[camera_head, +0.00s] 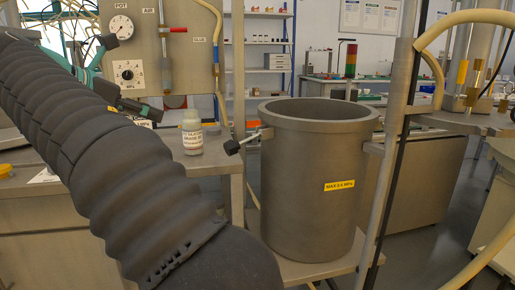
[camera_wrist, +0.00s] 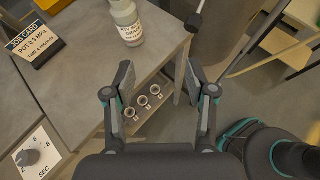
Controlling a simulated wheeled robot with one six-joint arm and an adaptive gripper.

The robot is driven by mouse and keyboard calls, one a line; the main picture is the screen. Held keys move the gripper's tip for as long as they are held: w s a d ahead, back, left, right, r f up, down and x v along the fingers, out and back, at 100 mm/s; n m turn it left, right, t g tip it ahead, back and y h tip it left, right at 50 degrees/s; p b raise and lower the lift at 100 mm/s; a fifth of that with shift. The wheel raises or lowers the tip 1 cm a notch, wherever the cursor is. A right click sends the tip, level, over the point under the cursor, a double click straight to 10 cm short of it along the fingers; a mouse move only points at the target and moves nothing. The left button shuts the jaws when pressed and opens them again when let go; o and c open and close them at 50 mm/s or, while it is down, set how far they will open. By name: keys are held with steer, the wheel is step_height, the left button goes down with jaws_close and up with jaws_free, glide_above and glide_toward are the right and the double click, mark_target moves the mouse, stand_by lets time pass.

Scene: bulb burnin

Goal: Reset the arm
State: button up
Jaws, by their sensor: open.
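My gripper (camera_wrist: 165,92) shows in the wrist view with its two fingers apart and nothing between them. It hangs in front of the edge of a grey metal bench (camera_wrist: 75,80). In the head view my dark ribbed arm crosses the left side, and the gripper end shows only in small part near the panel. A small labelled bottle (camera_wrist: 127,22) stands upright on the bench, beyond the fingers and apart from them. The same bottle stands on the bench in the head view (camera_head: 192,133).
A large grey pot (camera_head: 315,180) with a yellow pressure label stands on a low shelf right of the bench. A job card (camera_wrist: 38,47) and a dial (camera_wrist: 30,157) are at left in the wrist view. Several ring-shaped parts (camera_wrist: 143,101) sit below the bench edge. A gauge panel (camera_head: 150,50) stands behind.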

steer(key=w+a+f+m+g+y, duration=0.1)
steer(key=a+f+m+y, duration=0.4)
steer(key=f, duration=0.7)
steer(key=s+d+f+m+g, duration=0.2)
steer(key=d+f+m+g, duration=0.1)
steer(key=d+f+m, duration=0.3)
steer(key=s+d+f+m, duration=0.4)
steer(key=s+d+m, duration=0.2)
steer(key=d, duration=0.6)
steer(key=s+d+f+m+y, duration=0.1)
steer(key=s+d+f+m, duration=0.4)
steer(key=d, duration=0.8)
steer(key=s+d+f+m+g, duration=0.1)
steer(key=s+d+f+m, duration=0.3)
steer(key=s+d+m, duration=0.3)
steer(key=s+d, duration=0.3)
steer(key=d, duration=0.2)
steer(key=shift+d+f, duration=0.15)
steer(key=shift+f, duration=0.2)
